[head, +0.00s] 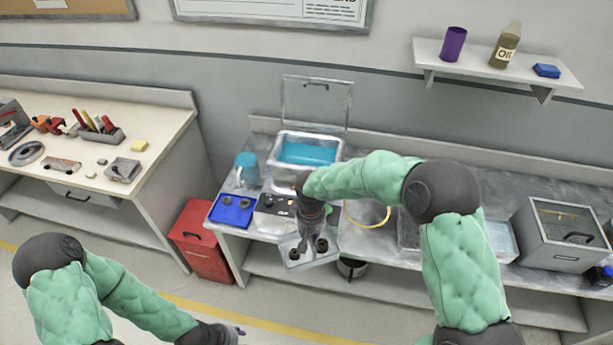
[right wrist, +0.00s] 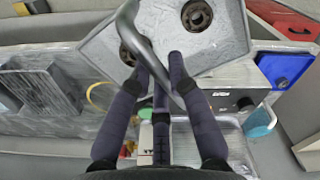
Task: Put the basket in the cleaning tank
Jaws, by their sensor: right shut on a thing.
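The cleaning tank (head: 281,143) is a metal basin of blue liquid at the back of the bench, with its clear lid (head: 317,100) standing open. The grey basket (head: 292,261) hangs from my right gripper (head: 312,222), in front of the bench edge and nearer to me than the tank. Two dark round parts lie in it. In the right wrist view the fingers (right wrist: 162,72) are closed on the basket's metal handle (right wrist: 130,22), and the basket (right wrist: 205,52) is beyond them. My left gripper (head: 222,335) is low at the bottom edge, and its fingers are unclear.
A blue tray (head: 218,213) with dark parts, a control panel (head: 268,224) and a blue jug (head: 247,172) stand near the tank. A yellow ring (head: 387,222), bins and a lidded box (head: 555,258) are to the right. A red bin (head: 203,250) stands on the floor.

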